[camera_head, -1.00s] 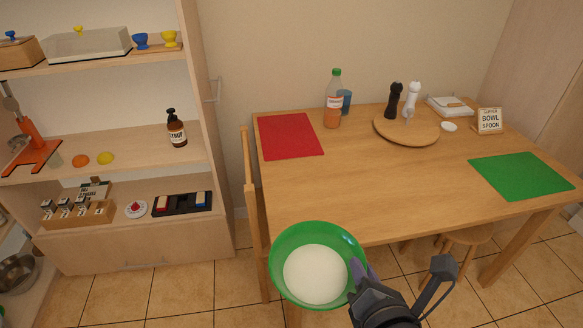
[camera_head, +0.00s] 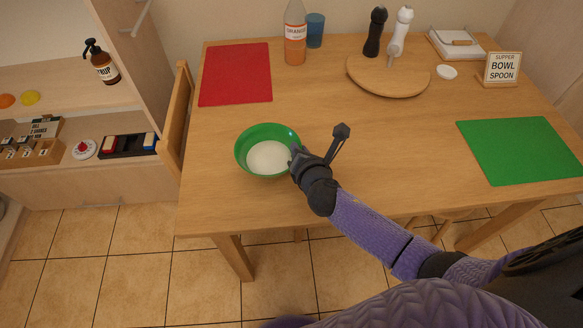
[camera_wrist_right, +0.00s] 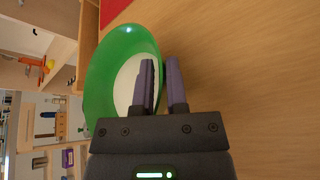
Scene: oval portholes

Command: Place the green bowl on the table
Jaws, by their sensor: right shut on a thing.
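The green bowl (camera_head: 243,148), with a white inside bottom or white contents, is over the front left part of the wooden table (camera_head: 330,125) in the head view. I cannot tell whether it touches the tabletop. My right gripper (camera_head: 297,155) is shut on the bowl's right rim. In the right wrist view the bowl (camera_wrist_right: 105,75) fills the left middle, with its rim at the two fingers (camera_wrist_right: 160,85). My left gripper is not in view.
A red mat (camera_head: 236,74) lies behind the bowl and a green mat (camera_head: 522,150) lies at the right. A bottle (camera_head: 295,35), blue cup (camera_head: 315,30), round board (camera_head: 388,76) with mills and a sign (camera_head: 502,68) stand at the back. A chair (camera_head: 175,118) is at the left.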

